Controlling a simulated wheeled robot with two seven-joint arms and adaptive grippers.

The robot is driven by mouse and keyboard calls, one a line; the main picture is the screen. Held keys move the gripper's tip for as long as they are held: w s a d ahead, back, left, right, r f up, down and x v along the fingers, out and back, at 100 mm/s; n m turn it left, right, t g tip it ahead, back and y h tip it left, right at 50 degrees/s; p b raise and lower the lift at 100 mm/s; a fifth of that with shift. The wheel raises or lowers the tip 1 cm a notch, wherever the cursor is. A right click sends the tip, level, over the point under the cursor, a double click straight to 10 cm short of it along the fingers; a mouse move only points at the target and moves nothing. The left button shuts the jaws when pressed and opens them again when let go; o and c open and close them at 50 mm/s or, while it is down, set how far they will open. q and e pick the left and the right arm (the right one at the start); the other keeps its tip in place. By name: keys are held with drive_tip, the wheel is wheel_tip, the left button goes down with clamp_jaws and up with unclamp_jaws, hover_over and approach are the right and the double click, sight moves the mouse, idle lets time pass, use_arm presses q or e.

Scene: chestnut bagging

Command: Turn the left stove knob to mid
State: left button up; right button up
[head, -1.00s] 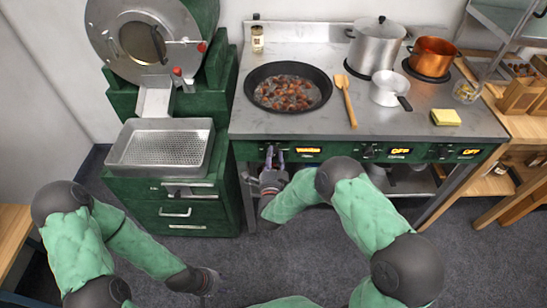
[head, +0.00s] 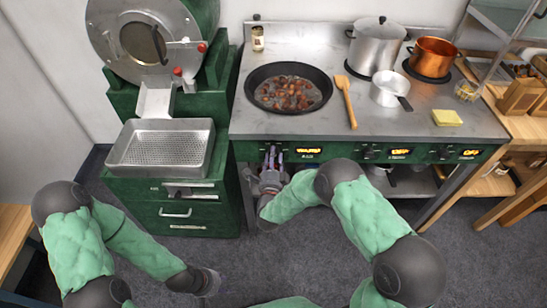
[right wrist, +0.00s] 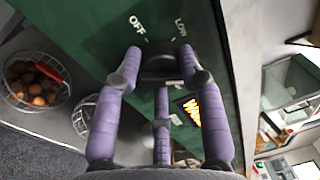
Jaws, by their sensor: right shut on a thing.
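The left stove knob (right wrist: 160,66) is a dark knob on the green front panel, with OFF and LOW printed around it in the right wrist view. My right gripper (right wrist: 158,72) has its purple fingers shut on this knob; it also shows in the head view (head: 273,152) at the left end of the panel. The fingers hide much of the knob, so its exact setting is unclear. A lit amber display (head: 309,151) sits just right of it. My left gripper (head: 211,283) hangs low over the floor, away from the stove, and its fingers are too small to read.
A black pan of chestnuts (head: 288,89) stands above the knob. Two more knobs, with displays reading OFF, are further right. A wooden spatula (head: 346,100), a small pot (head: 389,89) and a yellow sponge (head: 447,117) lie on the stove. A green drawer cabinet (head: 160,217) stands left.

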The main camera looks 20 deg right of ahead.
drive_tip(key=o, duration=1.1)
drive_tip(key=shift+a+f, duration=0.25)
drive_tip(key=shift+o, duration=0.2)
drive_tip(key=shift+r, duration=0.1)
drive_tip(key=shift+d, duration=0.1)
drive_tip(key=r+v, duration=0.1)
drive_tip(key=v, duration=1.1)
drive_tip(key=shift+f, duration=0.45)
